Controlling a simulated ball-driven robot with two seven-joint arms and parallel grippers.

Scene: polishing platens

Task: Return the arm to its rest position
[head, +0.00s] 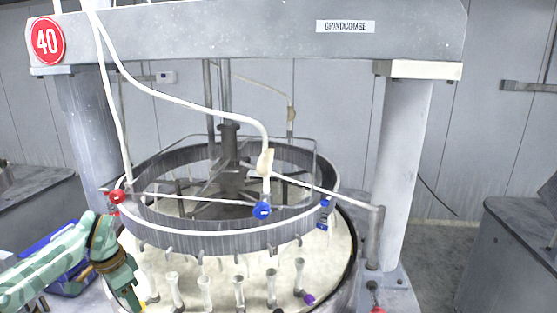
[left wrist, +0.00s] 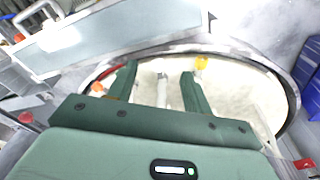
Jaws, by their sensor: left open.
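My left arm (head: 45,272), pale green, comes in from the left in the head view. Its left gripper (head: 126,288) points down at the near left rim of the round platen machine. In the left wrist view the two dark green fingers of the left gripper (left wrist: 158,72) stand apart. A white upright post (left wrist: 162,90) shows between them, with no visible contact. My right gripper is in neither view.
The platen (head: 335,252) carries several white posts along its front. A ring (head: 180,238) with red and blue valves hangs above. A thick column (head: 402,160) stands right. Blue bins (head: 70,285) lie behind my left arm. Open floor (head: 430,270) shows at right.

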